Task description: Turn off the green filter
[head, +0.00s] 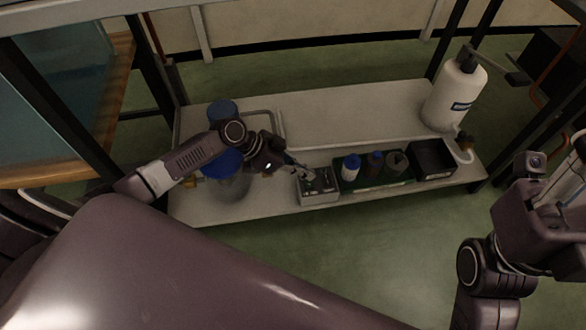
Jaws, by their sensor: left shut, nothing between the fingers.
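My left gripper (306,173) reaches in over the low shelf from the left. Its fingers are shut and empty, and their tips are over or at the top of a small grey box (319,198). The top of this box has small dark fittings that the fingers partly hide; I cannot tell whether the tips touch them. Behind my left arm stands a clear canister (232,186) with a blue lid (214,163), partly covered by the arm. No filter that is plainly green shows. My right arm is at the right edge, but its fingers do not show.
The pale shelf (340,112) has free room at its middle and back. A dark green tray (378,185) with several small bottles and a black bin (434,160) stand right of the box. A big white pump bottle (455,96) stands at the right end. Dark posts frame the shelf.

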